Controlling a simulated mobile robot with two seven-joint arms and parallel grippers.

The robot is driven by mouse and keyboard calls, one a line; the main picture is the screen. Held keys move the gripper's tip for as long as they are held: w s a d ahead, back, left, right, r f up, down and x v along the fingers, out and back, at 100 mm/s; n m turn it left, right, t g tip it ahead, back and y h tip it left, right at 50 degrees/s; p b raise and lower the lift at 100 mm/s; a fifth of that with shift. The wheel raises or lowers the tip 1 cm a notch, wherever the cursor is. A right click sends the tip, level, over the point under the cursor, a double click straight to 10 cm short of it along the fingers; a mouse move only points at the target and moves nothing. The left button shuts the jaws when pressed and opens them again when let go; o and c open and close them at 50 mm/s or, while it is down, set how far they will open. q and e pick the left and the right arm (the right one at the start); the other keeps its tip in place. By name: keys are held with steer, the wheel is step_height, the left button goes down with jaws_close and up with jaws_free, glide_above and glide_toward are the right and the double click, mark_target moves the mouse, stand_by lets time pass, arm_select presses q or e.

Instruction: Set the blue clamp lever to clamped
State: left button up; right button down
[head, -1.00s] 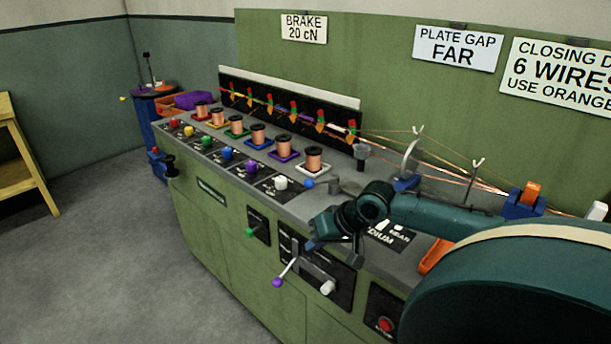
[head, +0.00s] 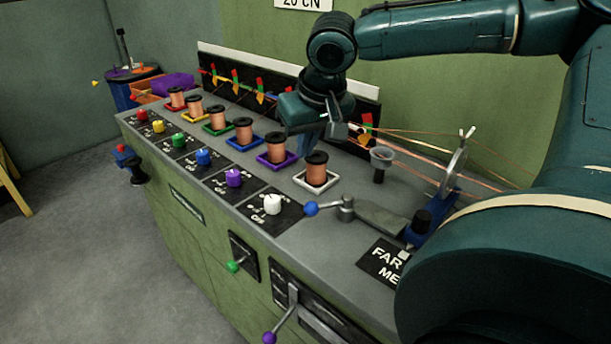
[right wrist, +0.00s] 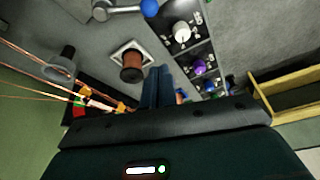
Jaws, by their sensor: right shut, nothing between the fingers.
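The blue clamp lever (head: 311,208) is a grey arm with a blue ball end, pivoting on a grey post (head: 346,206) on the bench top. Its ball points left, beside the white knob. In the right wrist view the blue ball (right wrist: 149,8) is at the top edge. My right gripper (head: 308,143) is shut and empty, above the spools, up and behind the lever and apart from it. In the right wrist view its fingers (right wrist: 158,85) are together beside a copper spool. My left gripper is not in view.
Copper spools (head: 317,172) stand in coloured trays along the bench, with coloured knobs (head: 272,204) in front. Thin copper wires (head: 430,152) run right past a grey funnel-topped post (head: 381,160). A green lever (head: 233,266) and a purple lever (head: 269,338) are on the bench front.

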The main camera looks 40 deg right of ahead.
mark_target(326, 205)
steer(key=b+x, duration=0.2)
steer(key=x, duration=0.8)
steer(key=shift+d, duration=0.1)
steer(key=shift+s+f, duration=0.1)
steer(key=shift+f, duration=0.05)
steer(key=s, duration=0.3)
steer(key=shift+a+f, duration=0.15)
steer(key=shift+a, duration=0.25)
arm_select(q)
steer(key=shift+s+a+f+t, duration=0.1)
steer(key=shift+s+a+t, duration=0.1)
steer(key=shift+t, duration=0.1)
arm_select(e)
steer(key=shift+s+f, duration=0.1)
steer(key=shift+s, duration=0.1)
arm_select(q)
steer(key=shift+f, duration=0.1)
